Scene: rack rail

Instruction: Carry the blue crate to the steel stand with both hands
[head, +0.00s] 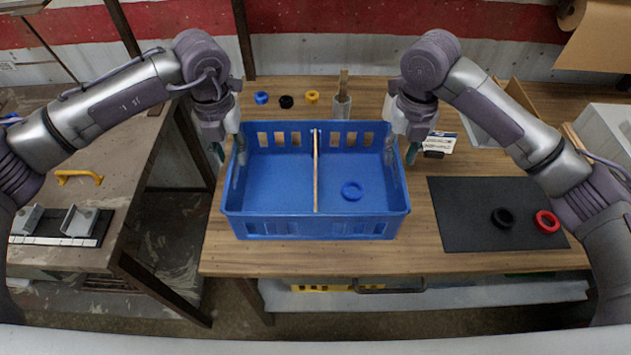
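The blue crate (315,228) stands on the wooden table, with a thin wooden divider (316,170) across it. My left gripper (230,149) is at the crate's left end wall, with one finger outside and one inside. My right gripper (399,152) is at the right end wall in the same way. The fingers of both look spread apart around the walls; contact is hard to see. A brown-grey metal-looking bench (125,150) stands at the left; I cannot tell if it is the steel stand.
A floor gap (175,240) separates the bench from the wooden table (460,265). The bench holds a yellow handle (80,177) and metal brackets (80,220). A black mat (465,225) with black and red rings lies right of the crate. Small rings and a cup (341,105) stand behind it.

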